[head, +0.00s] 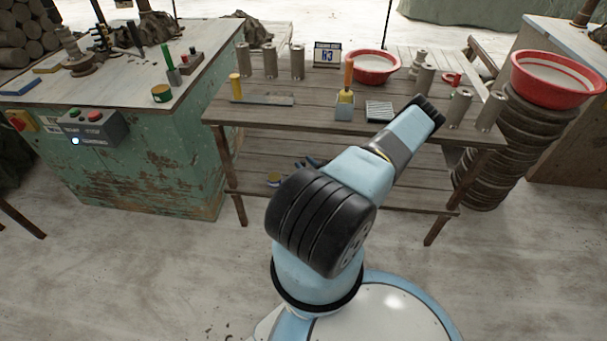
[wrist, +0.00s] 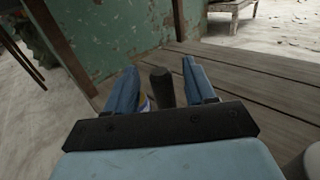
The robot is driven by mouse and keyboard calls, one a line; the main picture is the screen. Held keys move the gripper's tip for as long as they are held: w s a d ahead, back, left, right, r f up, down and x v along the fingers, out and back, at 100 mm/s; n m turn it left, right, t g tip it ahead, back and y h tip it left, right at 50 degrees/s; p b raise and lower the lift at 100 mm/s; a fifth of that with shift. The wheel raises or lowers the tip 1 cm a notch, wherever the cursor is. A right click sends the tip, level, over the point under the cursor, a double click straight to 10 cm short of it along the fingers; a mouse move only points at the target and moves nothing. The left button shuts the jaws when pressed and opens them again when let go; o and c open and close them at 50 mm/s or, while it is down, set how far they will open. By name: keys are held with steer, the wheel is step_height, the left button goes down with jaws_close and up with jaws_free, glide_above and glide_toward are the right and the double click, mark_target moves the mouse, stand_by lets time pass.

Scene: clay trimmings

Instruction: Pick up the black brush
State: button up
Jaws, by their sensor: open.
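In the wrist view a black upright cylinder, which looks like the black brush's handle (wrist: 162,86), stands between the two blue fingers of my gripper (wrist: 160,76). The fingers are open, one on each side, with a gap visible at least on the right. The lower part of the brush is hidden behind my gripper's dark crossbar. In the head view dark blue finger shapes of my gripper (head: 308,163) show low at the table's lower shelf, partly hidden by my arm. I cannot pick out the brush there.
The wooden table (head: 225,111) carries grey cylinders, a red bowl (head: 372,68) and an orange-handled tool in a pale holder (head: 345,107). Table posts and the green cabinet (head: 165,160) stand close to my gripper.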

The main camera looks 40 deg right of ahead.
steer(key=shift+w+d, duration=0.1)
steer(key=shift+w, duration=0.7)
jaws_close()
